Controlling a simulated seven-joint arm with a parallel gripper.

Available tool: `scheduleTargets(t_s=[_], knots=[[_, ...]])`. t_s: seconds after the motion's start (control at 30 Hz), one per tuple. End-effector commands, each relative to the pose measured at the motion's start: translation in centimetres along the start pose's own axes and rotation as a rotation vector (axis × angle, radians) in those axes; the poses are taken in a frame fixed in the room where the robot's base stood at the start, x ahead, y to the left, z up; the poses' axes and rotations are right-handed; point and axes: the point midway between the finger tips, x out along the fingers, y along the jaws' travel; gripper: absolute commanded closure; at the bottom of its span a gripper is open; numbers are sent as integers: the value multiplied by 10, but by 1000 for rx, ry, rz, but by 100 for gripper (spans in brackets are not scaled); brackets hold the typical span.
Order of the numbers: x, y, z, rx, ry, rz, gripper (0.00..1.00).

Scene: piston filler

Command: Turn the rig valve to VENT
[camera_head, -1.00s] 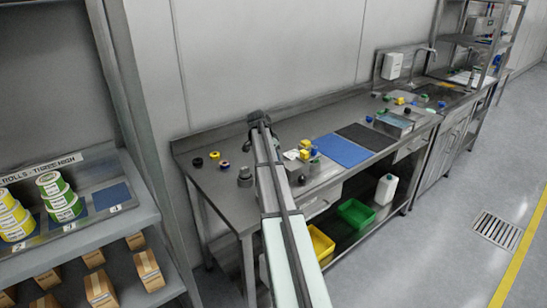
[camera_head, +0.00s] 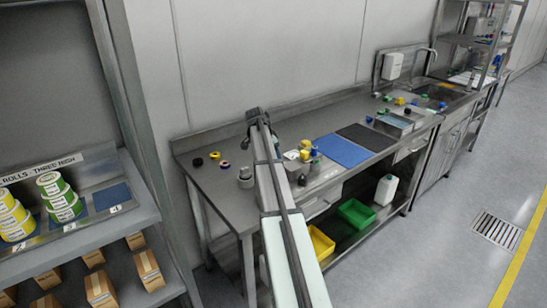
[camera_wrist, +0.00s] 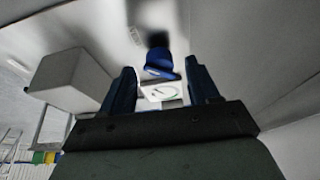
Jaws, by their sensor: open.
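My gripper (camera_wrist: 159,70) is open in the wrist view, with one dark finger on each side of a blue part (camera_wrist: 160,66). The blue part looks like a valve handle and has a dark section above it; I cannot tell whether the fingers touch it. Just below it is a small white plate (camera_wrist: 162,93) with a curved dark mark, too small to read. No VENT lettering is legible. In the head view my gripper (camera_head: 255,117) is at the back of the steel bench, and my arm hides what lies under it.
A pale grey box (camera_wrist: 72,80) stands left of my fingers in the wrist view. On the bench (camera_head: 225,193), black and yellow rings (camera_head: 213,155), a grey cylinder (camera_head: 245,178) and yellow parts (camera_head: 304,150) lie around my arm. A blue mat (camera_head: 344,150) is to the right.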

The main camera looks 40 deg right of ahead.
Motion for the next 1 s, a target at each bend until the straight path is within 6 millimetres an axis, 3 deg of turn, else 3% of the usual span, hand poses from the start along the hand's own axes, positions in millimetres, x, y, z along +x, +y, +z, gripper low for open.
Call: scheduleTargets(t_s=[0.5, 0.7, 1.0], knots=[[-96, 0, 0, 1, 1, -2, 40], [-116, 0, 0, 0, 0, -1, 40], [-122, 0, 0, 0, 0, 0, 40]])
